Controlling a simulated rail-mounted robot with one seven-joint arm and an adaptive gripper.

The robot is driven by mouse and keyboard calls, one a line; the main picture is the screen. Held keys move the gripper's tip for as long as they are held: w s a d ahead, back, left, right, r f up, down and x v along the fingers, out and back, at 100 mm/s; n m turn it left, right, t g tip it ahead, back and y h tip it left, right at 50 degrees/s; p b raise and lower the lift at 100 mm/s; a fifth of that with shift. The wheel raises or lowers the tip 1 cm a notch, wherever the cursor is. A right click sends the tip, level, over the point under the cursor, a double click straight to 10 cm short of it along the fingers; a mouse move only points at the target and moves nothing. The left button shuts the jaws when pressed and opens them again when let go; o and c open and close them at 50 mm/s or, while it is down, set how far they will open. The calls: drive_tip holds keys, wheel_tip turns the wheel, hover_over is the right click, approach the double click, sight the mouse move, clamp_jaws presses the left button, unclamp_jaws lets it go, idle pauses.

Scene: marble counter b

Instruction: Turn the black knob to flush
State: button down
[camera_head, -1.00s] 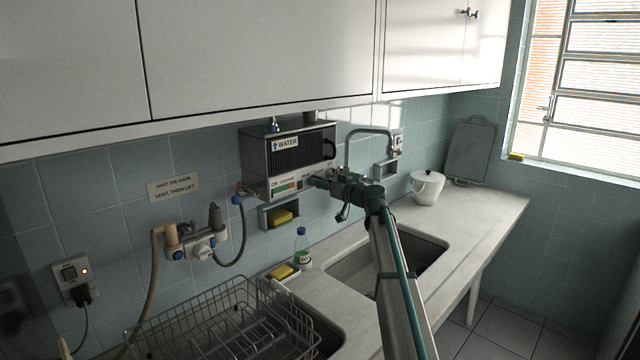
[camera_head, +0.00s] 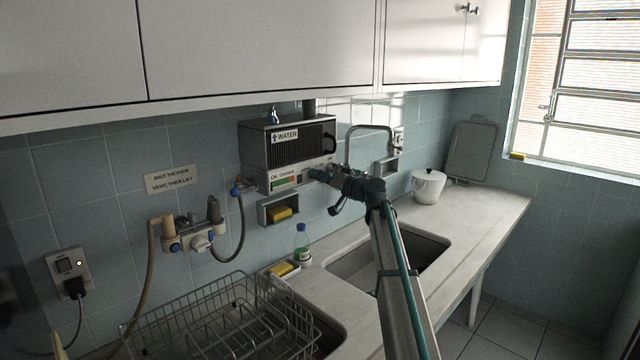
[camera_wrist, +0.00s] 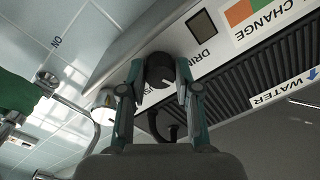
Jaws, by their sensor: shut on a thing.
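The black knob (camera_wrist: 160,72) is on the front panel of the water unit (camera_head: 288,155), seen upside down in the wrist view. It has a white pointer line. My gripper (camera_wrist: 160,76) has one finger on each side of the knob and is shut on it. Beside the knob are the partly hidden word "DRIN" and a small dark window; other lettering is covered by a finger. In the head view my gripper (camera_head: 316,174) reaches the lower right of the unit's front, and the knob is hidden there.
A curved tap (camera_head: 368,131) stands right of the unit, above the sink (camera_head: 352,268). A hose valve (camera_head: 198,240) is on the wall at left. A soap niche (camera_head: 279,222) is below the unit. A bottle (camera_head: 302,243) and dish rack (camera_head: 225,315) are on the counter.

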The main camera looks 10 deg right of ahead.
drive_tip(key=shift+m+p, duration=0.5)
drive_tip(key=shift+m, duration=6.1)
drive_tip(key=c, duration=0.8)
unclamp_jaws()
drive_tip(key=shift+s, duration=0.1)
